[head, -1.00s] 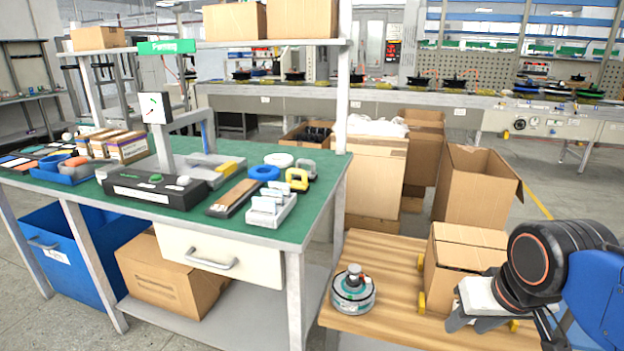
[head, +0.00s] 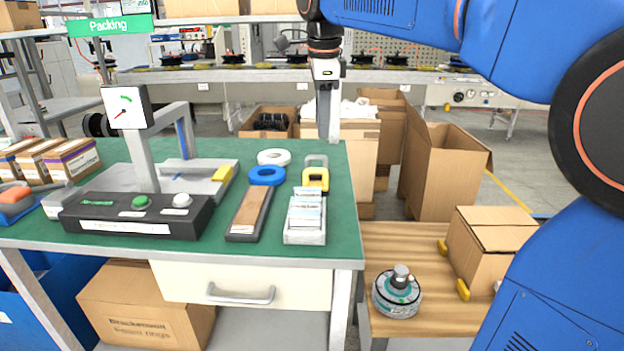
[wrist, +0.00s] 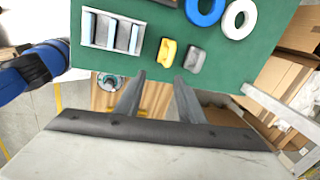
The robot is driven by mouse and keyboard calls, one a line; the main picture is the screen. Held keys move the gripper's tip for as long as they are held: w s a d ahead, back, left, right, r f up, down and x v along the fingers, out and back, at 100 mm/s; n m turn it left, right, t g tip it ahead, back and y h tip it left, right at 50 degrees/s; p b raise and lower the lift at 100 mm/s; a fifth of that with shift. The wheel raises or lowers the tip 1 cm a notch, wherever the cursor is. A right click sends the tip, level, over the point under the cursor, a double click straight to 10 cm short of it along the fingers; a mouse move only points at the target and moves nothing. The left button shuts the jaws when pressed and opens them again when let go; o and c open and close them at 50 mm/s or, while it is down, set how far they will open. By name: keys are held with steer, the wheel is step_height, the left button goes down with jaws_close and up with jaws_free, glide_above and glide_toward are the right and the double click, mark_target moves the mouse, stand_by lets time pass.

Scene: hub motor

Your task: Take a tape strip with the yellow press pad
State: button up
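The yellow press pad (head: 316,178) lies on the green bench top near its right edge; it also shows in the wrist view (wrist: 168,52). The tape strips (head: 307,212) sit in a pale grey holder (head: 304,238) in front of the pad; the holder is at upper left in the wrist view (wrist: 86,28). My gripper (head: 328,138) hangs fingers down above the bench's back right edge. In the wrist view my gripper (wrist: 160,78) has its two fingers apart with nothing between them. The pad lies just beyond the fingertips in that picture, not touching them.
A grey pad (head: 317,161) lies just behind the yellow one. Blue (head: 266,176) and white (head: 273,157) tape rolls and a long dark-edged tray (head: 250,212) lie to the left. A motor (head: 397,293) and a carton (head: 490,242) stand on the lower wooden table.

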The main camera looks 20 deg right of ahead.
steer(key=w+m, duration=0.1)
steer(key=w, duration=0.2)
glide_toward(315, 171)
steer(key=x, duration=1)
steer(key=shift+w+d+f, duration=0.15)
steer(key=shift+w, duration=0.2)
jaws_close()
